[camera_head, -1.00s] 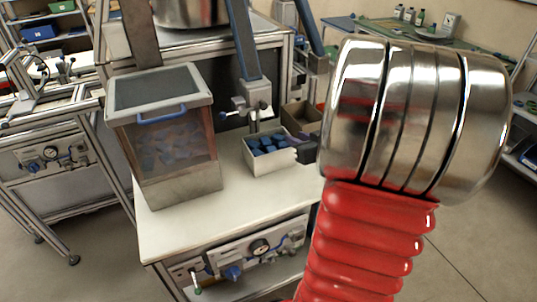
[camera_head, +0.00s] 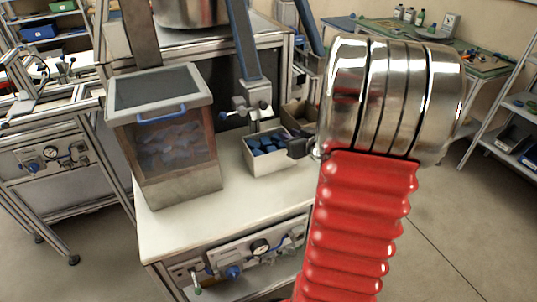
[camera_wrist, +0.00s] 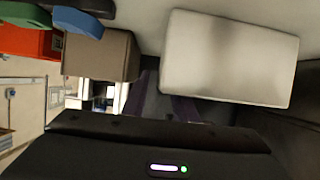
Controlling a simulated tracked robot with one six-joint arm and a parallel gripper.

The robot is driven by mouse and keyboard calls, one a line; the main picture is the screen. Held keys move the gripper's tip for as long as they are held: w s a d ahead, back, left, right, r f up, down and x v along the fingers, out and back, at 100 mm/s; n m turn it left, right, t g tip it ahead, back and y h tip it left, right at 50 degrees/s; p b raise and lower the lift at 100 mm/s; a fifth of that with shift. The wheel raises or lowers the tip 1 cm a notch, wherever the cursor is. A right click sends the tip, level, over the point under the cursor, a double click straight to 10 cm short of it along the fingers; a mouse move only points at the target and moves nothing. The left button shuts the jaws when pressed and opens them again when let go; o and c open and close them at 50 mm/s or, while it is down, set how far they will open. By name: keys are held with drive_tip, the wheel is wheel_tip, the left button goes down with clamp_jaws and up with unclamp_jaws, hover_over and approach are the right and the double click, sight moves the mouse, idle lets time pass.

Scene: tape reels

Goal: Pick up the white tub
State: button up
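The white tub (camera_head: 270,167) stands on the white bench top in the head view, upright, with several blue pieces inside. A pale, box-shaped surface, apparently the tub (camera_wrist: 228,58), fills the upper right of the wrist view. My gripper (camera_head: 300,147) shows as a small dark shape at the tub's right end, partly hidden by my red and metal arm. I cannot tell whether it touches the tub. In the wrist view its dark body crosses the bottom, and its fingertips are not clear, so its opening cannot be read.
A clear-walled bin (camera_head: 172,150) with a blue handle stands left of the tub. A brown box (camera_head: 300,116) is behind the tub, and a brown box (camera_wrist: 100,53) shows in the wrist view. A blue post with a clamp (camera_head: 250,100) rises behind.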

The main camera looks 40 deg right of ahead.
drive_tip(key=shift+c, duration=0.4)
clamp_jaws()
idle(1.0)
